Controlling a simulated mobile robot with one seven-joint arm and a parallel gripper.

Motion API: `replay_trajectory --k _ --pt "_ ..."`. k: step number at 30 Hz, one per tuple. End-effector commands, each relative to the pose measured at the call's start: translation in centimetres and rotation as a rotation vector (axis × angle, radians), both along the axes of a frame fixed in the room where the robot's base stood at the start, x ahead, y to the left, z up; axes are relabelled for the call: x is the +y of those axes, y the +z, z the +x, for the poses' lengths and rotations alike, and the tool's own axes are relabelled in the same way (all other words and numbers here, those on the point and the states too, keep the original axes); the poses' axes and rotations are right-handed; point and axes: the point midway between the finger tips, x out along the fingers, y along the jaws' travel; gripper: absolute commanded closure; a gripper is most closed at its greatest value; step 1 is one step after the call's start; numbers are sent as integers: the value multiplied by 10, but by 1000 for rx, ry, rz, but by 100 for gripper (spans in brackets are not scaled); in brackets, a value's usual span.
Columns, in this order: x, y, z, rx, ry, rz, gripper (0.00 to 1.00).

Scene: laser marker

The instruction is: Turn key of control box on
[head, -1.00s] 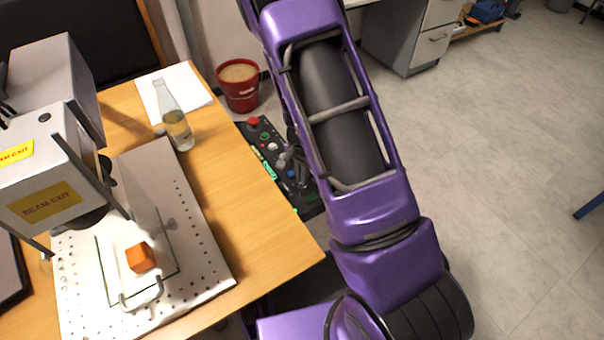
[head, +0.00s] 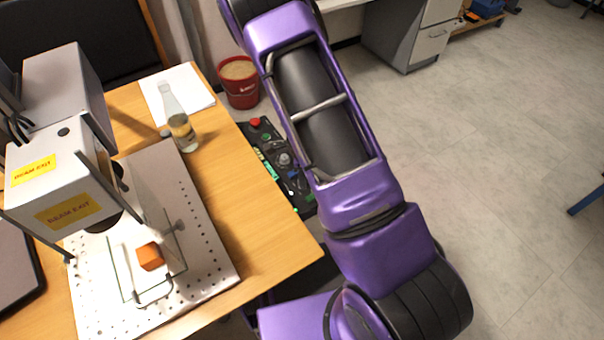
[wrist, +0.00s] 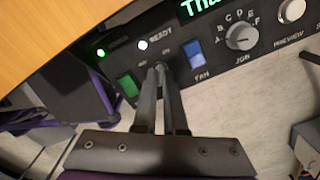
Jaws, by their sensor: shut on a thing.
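The control box (head: 268,150) is a dark panel beside the right edge of the wooden table in the head view. It also fills the top of the wrist view (wrist: 218,62). My gripper (wrist: 161,70) has its two fingers close together at the panel, between a green rocker switch (wrist: 128,86) and a blue FAN switch (wrist: 194,54). It is shut on the key, which is mostly hidden between the fingertips. Small labels beside the key are too blurred to read surely. In the head view my purple arm hides the gripper.
A lettered knob (wrist: 243,37) is right of the FAN switch. A lit READY lamp (wrist: 143,45) and a green lamp (wrist: 100,53) are above left. A glass bottle (head: 181,128) and the laser marker (head: 62,180) stand on the table (head: 232,165). A red bucket (head: 240,92) is behind the box.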

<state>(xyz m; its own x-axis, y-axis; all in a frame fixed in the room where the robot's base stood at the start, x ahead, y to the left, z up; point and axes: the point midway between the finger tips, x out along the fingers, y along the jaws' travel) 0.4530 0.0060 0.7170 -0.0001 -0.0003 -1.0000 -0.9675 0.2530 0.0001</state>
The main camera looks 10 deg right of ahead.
Motion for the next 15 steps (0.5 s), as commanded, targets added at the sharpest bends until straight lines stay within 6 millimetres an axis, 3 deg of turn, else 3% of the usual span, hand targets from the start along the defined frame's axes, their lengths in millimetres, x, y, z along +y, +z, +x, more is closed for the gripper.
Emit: replay_trajectory --k 15 --pt "1 1 0 0 -219 1 100"
